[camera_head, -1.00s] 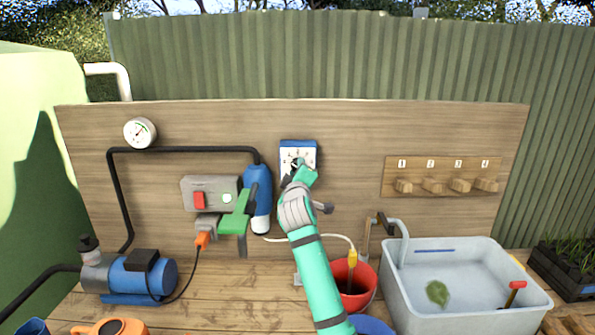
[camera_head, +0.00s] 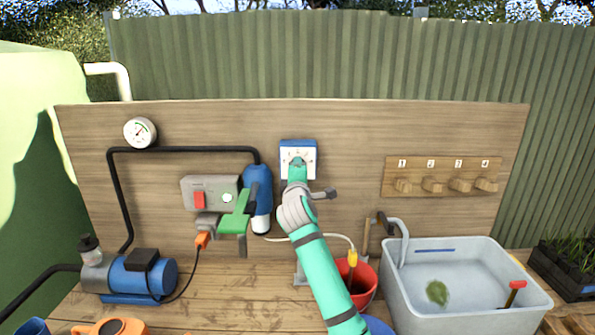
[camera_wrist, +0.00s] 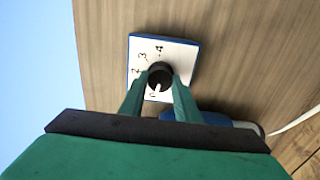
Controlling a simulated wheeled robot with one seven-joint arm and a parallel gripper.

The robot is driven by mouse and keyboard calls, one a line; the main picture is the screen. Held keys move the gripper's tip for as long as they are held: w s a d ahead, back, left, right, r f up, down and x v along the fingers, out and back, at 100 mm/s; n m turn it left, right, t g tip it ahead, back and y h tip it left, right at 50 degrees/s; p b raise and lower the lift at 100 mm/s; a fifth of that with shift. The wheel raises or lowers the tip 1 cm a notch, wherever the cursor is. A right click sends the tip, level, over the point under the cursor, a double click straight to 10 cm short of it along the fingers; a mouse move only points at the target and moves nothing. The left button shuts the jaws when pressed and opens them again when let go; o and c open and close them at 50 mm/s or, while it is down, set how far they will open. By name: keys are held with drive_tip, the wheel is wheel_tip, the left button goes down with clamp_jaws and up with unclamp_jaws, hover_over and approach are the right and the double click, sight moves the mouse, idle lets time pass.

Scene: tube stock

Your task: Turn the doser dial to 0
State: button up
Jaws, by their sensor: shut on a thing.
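The doser dial is a black round knob (camera_wrist: 160,75) on a white, blue-edged doser panel (camera_head: 307,147) fixed to the wooden board. Its numbers 2, 3 and 4 show in the wrist view; the lower part of the scale is partly hidden by my fingers. A white mark shows on the lower left of the knob, but I cannot read clearly which number it points to. My gripper (camera_wrist: 159,85) is shut on the knob, one green finger on each side. In the head view my gripper (camera_head: 298,167) covers the knob.
A blue bottle (camera_head: 257,190) hangs left of the panel, beside a grey switch box (camera_head: 196,184). A red bucket (camera_head: 362,281) stands below, and a grey water tub (camera_head: 393,292) stands to the right. The board right of the panel is clear up to the pegs (camera_head: 432,185).

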drive_tip(key=shift+a, duration=0.2)
drive_tip(key=o, duration=1)
drive_tip(key=shift+d, duration=0.1)
drive_tip(key=shift+o, duration=0.2)
drive_tip(key=s, duration=1)
drive_tip(key=shift+s, duration=0.4)
drive_tip(key=shift+f, duration=0.15)
